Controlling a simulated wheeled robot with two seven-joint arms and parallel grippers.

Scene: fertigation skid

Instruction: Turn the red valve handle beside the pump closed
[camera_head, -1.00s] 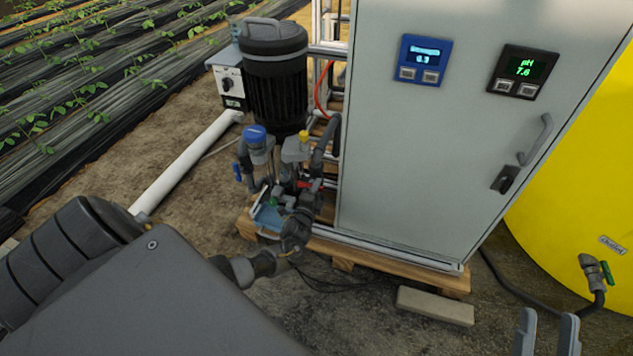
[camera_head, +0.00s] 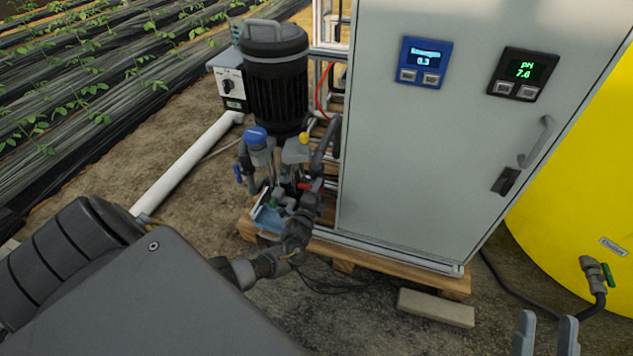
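The red valve handle (camera_head: 304,185) shows as a small red patch low among the pipes, left of the grey cabinet. Most of it is hidden behind my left wrist and the fittings. The pump (camera_head: 275,75), a black ribbed cylinder with a grey cap, stands behind it. My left gripper (camera_head: 311,187) reaches in among the pipes right at the red handle. Its fingers are too small and covered to tell whether they are open or touch the handle. My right gripper (camera_head: 546,335) is at the bottom right edge, its two grey fingers apart and empty, far from the valve.
The grey cabinet (camera_head: 430,150) with two displays stands close right of the valve. A yellow tank (camera_head: 590,170) with a green-handled valve (camera_head: 607,273) is at the right. A concrete block (camera_head: 436,307) lies in front.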

